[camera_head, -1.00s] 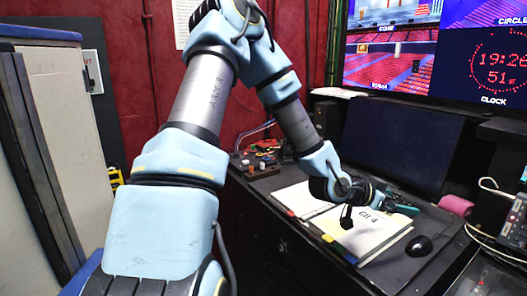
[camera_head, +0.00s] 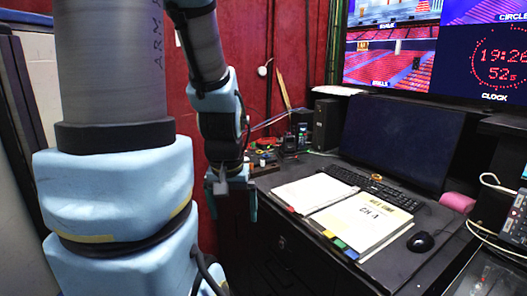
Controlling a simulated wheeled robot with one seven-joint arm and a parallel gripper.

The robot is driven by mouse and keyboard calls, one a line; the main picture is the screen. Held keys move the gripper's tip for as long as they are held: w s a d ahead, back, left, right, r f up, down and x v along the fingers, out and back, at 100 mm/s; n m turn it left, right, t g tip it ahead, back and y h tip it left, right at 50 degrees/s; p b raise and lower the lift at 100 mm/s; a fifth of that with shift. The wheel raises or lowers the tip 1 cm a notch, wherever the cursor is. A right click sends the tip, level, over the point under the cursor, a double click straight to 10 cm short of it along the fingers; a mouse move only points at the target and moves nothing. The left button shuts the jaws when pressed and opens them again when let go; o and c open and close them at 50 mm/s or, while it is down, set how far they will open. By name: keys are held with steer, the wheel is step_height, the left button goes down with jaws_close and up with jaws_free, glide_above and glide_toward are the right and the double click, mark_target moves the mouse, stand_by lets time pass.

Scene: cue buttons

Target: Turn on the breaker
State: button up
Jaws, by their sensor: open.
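I cannot make out a breaker in the head view; my arm covers much of the left side and the wall behind it. My gripper (camera_head: 232,200) points downward just left of the desk's left end, in front of the red wall. Its fingers are apart and nothing shows between them.
A black desk (camera_head: 290,237) carries an open binder (camera_head: 370,218), a keyboard (camera_head: 350,180), a mouse (camera_head: 420,242) and a dark monitor (camera_head: 400,140). Small coloured items (camera_head: 264,152) and a speaker (camera_head: 326,124) stand at its back left. A pink roll (camera_head: 457,202) lies right.

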step_height(320, 180, down, 9)
steer(key=s+b, duration=0.1)
steer(key=b, duration=0.6)
steer(key=shift+s+g, duration=0.15)
steer(key=shift+g, duration=0.25)
